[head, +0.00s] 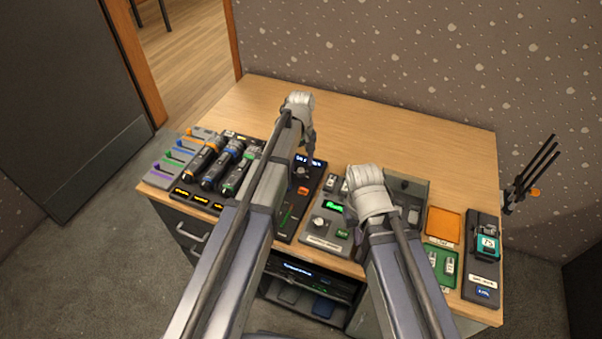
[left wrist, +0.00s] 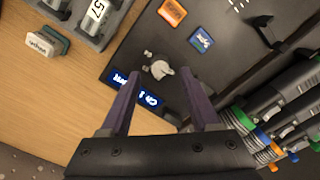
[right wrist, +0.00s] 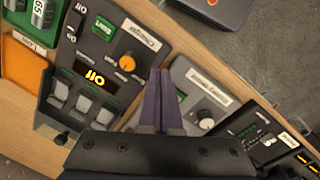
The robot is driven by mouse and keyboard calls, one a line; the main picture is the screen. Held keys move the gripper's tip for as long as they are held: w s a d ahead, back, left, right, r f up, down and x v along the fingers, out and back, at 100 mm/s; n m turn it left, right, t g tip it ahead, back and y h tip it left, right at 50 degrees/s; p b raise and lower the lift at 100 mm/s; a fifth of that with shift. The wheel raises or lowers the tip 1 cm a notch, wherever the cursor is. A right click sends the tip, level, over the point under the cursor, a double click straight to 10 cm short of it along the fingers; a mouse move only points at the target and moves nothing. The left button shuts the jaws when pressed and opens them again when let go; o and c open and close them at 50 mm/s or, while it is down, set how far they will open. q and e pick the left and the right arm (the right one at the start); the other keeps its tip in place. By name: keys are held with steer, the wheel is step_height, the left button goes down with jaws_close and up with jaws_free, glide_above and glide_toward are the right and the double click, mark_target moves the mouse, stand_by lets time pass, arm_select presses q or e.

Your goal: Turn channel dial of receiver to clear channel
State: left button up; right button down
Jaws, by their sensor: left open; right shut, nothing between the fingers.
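The receiver (head: 284,219) is a black panel on the desk, partly hidden behind my left arm. Its grey channel dial (left wrist: 157,68) has a pale pointer and sits beside a lit blue display (left wrist: 150,99); the channel text is too small to read surely. My left gripper (left wrist: 164,83) is open, its fingers pointing at the panel on either side of the dial, with no clear contact. In the head view the left gripper (head: 306,152) is over the receiver's far end.
An orange button (left wrist: 172,12) and a blue button (left wrist: 201,39) are on the receiver. An orange tray (head: 443,226) and green tray (head: 430,254) are at right. The desk's back (head: 400,135) is clear.

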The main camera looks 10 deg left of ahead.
mark_target(301, 172)
arm_select(q)
steer(key=shift+f+b, duration=0.9)
steer(key=shift+f, duration=0.55)
arm_select(e)
steer(key=shift+f, duration=1.45)
arm_select(q)
steer(key=shift+r, duration=0.1)
steer(key=shift+c, duration=0.4)
jaws_close()
